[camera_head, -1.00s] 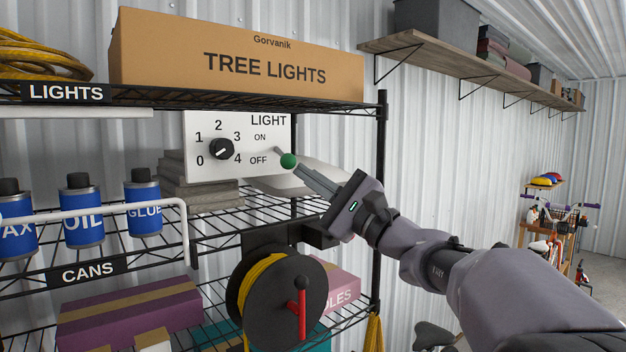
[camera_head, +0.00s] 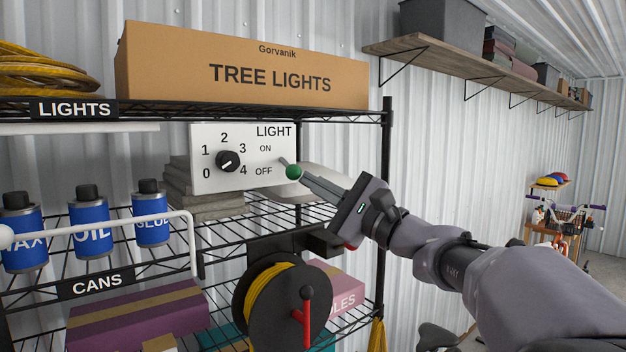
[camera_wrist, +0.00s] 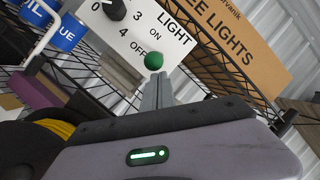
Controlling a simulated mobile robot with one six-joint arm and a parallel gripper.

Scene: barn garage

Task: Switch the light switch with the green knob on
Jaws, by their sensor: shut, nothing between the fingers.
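A white panel (camera_head: 207,139) marked LIGHT stands on the shelf rack in the head view. At its right is a switch lever with a green knob (camera_head: 293,172), beside the word OFF. The lever slants down to the right from the panel. The knob also shows in the wrist view (camera_wrist: 154,61), just beyond my fingertips. My gripper (camera_head: 305,177) is shut and empty, its fingertips close to the right of the knob. I cannot tell whether they touch it. The wrist view also shows the shut fingers (camera_wrist: 158,82).
A black dial (camera_head: 228,161) with numbers 0 to 4 sits left on the panel. A TREE LIGHTS box (camera_head: 150,70) is on the shelf above. Blue cans (camera_head: 92,228) stand at left. A cord reel (camera_head: 300,270) hangs below. The rack post (camera_head: 385,150) is just right of the panel.

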